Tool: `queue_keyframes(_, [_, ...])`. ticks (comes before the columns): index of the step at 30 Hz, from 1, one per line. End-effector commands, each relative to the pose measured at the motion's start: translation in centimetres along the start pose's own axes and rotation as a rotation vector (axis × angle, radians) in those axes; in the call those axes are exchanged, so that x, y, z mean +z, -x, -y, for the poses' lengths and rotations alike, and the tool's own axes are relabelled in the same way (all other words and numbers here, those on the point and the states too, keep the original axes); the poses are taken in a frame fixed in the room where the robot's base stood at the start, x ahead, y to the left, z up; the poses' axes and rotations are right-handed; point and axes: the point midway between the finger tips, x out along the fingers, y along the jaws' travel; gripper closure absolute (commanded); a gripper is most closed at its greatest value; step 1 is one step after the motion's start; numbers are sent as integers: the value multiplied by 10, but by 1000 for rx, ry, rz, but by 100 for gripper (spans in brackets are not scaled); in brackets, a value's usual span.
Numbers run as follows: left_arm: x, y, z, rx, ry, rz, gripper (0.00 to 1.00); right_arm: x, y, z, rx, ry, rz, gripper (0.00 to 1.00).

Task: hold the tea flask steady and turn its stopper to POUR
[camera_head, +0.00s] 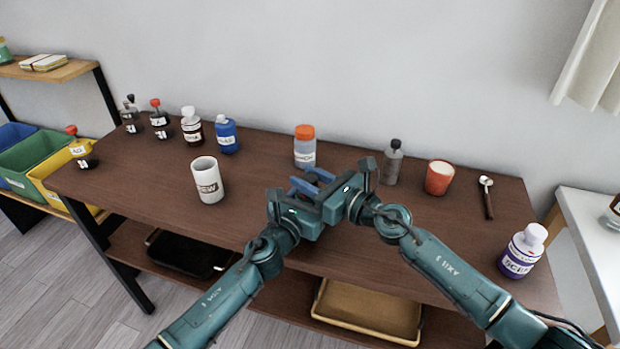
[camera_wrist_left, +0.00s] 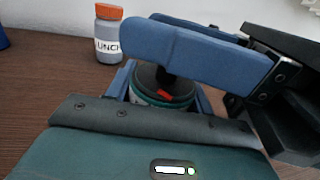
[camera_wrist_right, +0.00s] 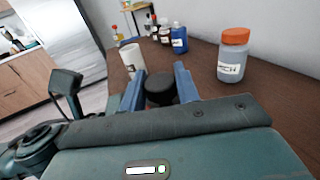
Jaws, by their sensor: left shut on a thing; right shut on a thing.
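The tea flask (camera_wrist_left: 158,101) shows only in part in the left wrist view, a round dark top with a green rim and a red mark. My left gripper (camera_wrist_left: 163,90) is shut around it, a blue finger on either side. The black stopper (camera_wrist_right: 160,88) shows in the right wrist view between the blue fingers of my right gripper (camera_wrist_right: 159,84), which is shut on it. In the head view my right gripper (camera_head: 312,180) lies over the flask and my left gripper's palm stands in front, hiding it. I cannot read any POUR marking or tell the stopper's turn.
A white mug (camera_head: 208,182) stands left on the brown table (camera_head: 255,165). Behind are an orange-capped jar (camera_head: 305,152), a blue bottle (camera_head: 226,136) and several small bottles. Right are a grey bottle (camera_head: 393,165), an orange cup (camera_head: 439,180), a spoon (camera_head: 488,200) and a purple-labelled bottle (camera_head: 521,255).

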Motion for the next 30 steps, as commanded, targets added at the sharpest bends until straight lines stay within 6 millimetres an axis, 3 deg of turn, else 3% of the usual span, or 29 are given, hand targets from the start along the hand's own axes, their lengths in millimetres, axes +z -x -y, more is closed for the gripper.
queue_keyframes(15, [0,0,2,-5,0,1,74,-1,2,1,-50,-1,11,91])
queue_keyframes(16, [0,0,2,-5,1,1,74,-1,2,1,-50,-1,11,66])
queue_keyframes(23, [0,0,2,-4,0,0,74,-1,2,1,-49,-1,12,48])
queue_keyframes(30, [0,0,2,-4,-1,0,74,0,2,0,-48,0,13,48])
